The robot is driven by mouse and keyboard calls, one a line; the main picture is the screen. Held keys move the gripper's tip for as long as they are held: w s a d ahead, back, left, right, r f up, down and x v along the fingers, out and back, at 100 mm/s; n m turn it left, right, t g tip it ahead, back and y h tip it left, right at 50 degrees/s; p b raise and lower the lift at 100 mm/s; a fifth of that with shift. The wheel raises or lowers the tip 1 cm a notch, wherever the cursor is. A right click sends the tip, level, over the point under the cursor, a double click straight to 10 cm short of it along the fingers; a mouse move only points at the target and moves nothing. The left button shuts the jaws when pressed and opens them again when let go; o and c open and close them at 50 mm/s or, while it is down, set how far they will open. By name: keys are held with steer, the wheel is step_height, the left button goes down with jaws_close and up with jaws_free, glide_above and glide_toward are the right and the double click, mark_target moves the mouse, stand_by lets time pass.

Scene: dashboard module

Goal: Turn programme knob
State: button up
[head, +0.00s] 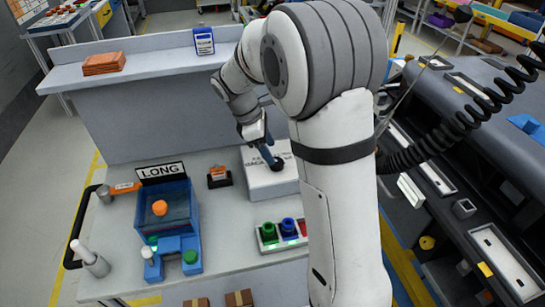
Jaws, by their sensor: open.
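A pale box (262,182) with dark lettering stands on the grey workbench, partly hidden behind my arm. A small dark round part (278,165), which looks like a knob, sits on its top. My gripper (272,159) is open and points down at this part from the upper left. At this size I cannot tell whether the fingertips touch the knob or stand around it, or which way it is set.
A blue fixture (168,212) with an orange ball and a "LONG" sign (162,172) stands left. Green, blue and red pieces sit in a tray (270,246) in front. A raised shelf (150,62) runs behind. A dark dashboard module (470,110) fills the right.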

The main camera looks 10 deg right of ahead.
mark_target(277, 165)
steer(key=shift+x, duration=2.3)
steer(key=shift+c, duration=0.3)
